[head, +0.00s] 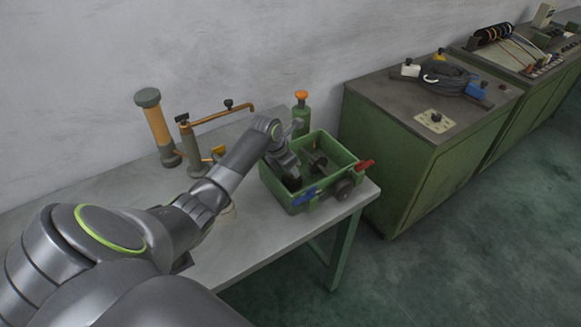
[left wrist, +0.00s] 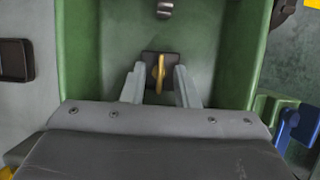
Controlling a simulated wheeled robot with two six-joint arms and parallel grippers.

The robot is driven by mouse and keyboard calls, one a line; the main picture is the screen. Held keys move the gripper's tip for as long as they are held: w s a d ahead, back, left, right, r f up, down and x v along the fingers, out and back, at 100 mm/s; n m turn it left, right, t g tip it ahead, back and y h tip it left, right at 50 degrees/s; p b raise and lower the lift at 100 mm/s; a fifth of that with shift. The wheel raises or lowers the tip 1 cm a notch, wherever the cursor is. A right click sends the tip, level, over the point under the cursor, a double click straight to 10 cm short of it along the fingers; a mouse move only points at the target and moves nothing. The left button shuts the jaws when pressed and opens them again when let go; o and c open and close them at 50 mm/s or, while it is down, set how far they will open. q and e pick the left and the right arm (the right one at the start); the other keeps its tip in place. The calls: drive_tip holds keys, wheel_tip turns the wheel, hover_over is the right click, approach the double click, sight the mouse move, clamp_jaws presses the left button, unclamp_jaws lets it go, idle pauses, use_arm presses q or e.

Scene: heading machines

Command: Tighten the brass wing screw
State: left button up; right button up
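The brass wing screw (left wrist: 159,73) shows in the left wrist view, upright in the middle of a small dark plate (left wrist: 174,62) against a green surface. My left gripper (left wrist: 159,88) has its two grey fingers apart, one on each side of the screw, with clear gaps and no visible contact. In the head view my left gripper (head: 289,170) reaches down into the green box (head: 343,155) on the bench. The wing screw cannot be made out there. My right gripper is not in view.
The box has a blue handle (head: 305,197), a red handle (head: 364,165) and a dark round knob (head: 342,190). Orange-and-green posts (head: 157,125) and a green bottle (head: 301,112) stand behind on the grey bench (head: 255,232). A green cabinet (head: 405,170) stands to the right.

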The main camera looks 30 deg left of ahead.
use_arm(q)
drive_tip(key=shift+s, duration=0.1)
clamp_jaws()
idle(0.3)
